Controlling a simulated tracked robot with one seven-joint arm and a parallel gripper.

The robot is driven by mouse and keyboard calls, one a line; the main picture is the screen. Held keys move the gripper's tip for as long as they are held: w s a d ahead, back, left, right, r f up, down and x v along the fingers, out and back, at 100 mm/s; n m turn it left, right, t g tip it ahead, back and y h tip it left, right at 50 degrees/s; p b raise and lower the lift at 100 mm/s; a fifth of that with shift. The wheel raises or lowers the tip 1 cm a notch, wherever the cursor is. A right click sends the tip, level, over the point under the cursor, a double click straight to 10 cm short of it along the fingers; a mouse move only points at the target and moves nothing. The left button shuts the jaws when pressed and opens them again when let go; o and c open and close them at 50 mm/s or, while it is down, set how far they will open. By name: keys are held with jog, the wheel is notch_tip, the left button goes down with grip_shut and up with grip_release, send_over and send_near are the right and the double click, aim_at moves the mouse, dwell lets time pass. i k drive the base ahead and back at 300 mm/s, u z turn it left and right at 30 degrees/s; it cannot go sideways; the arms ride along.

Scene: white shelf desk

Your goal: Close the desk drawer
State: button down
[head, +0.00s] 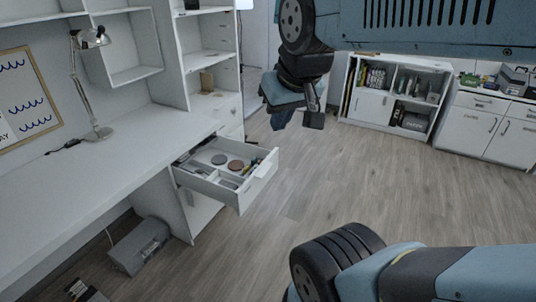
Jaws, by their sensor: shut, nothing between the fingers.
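The desk drawer (212,190) is pulled out from the white shelf desk (125,150), near the middle left of the head view. Its white front (259,180) faces right, and inside lie round items, a tray and small bits. My gripper (314,122) hangs up and to the right of the drawer, apart from it. Its dark fingertips look closed, with nothing seen in them.
A lamp (90,95) stands on the desk, and a shelf unit (208,60) rises behind the drawer. A grey box (139,245) lies on the floor under the desk. White cabinets (395,95) stand at the back right. The wooden floor right of the drawer is clear.

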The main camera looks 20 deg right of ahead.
aim_at(249, 189)
jog(key=u, duration=0.05)
jog(key=i, duration=1)
jog(key=z, duration=0.05)
